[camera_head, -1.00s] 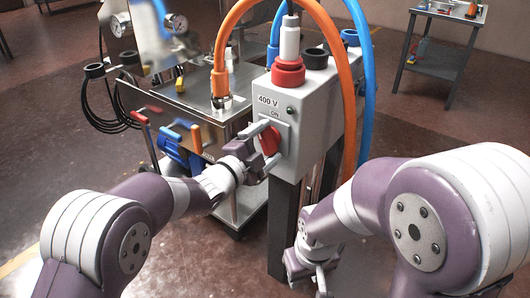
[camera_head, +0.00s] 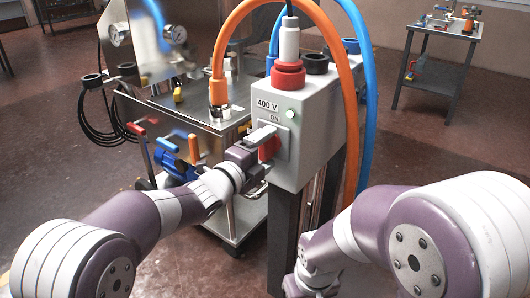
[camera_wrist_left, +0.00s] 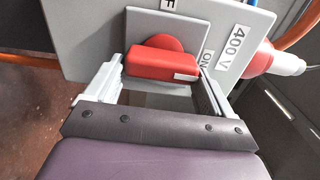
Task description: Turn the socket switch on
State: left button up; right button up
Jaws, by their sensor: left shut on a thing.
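The grey 400 V socket box (camera_head: 325,120) stands on a dark post in the middle of the head view. Its red rotary switch (camera_head: 269,148) is on the front face, partly hidden by my left gripper (camera_head: 264,145). In the left wrist view the red switch handle (camera_wrist_left: 163,66) lies between the two fingers of my left gripper (camera_wrist_left: 160,80), which is shut on it. The white mark on the handle is beside the ON label (camera_wrist_left: 206,58). A small lamp (camera_head: 291,114) above the switch looks bright pale green. My right gripper (camera_head: 308,286) hangs low, its fingertips cut off or unclear.
A red plug (camera_head: 288,74) sits on top of the box. Orange (camera_head: 351,90) and blue (camera_head: 370,110) hoses arch around it. A steel trolley (camera_head: 190,108) with valves stands behind left. A small table (camera_head: 432,75) stands far right, with open floor before it.

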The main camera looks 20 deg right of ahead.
pick_arm(q)
jog(key=o, duration=0.9)
jog(key=p+v, duration=0.3)
jog(key=v, duration=0.9)
jog(key=shift+s+a+f, duration=0.1)
jog(key=shift+s+a, duration=0.15)
jog(key=shift+s, duration=0.05)
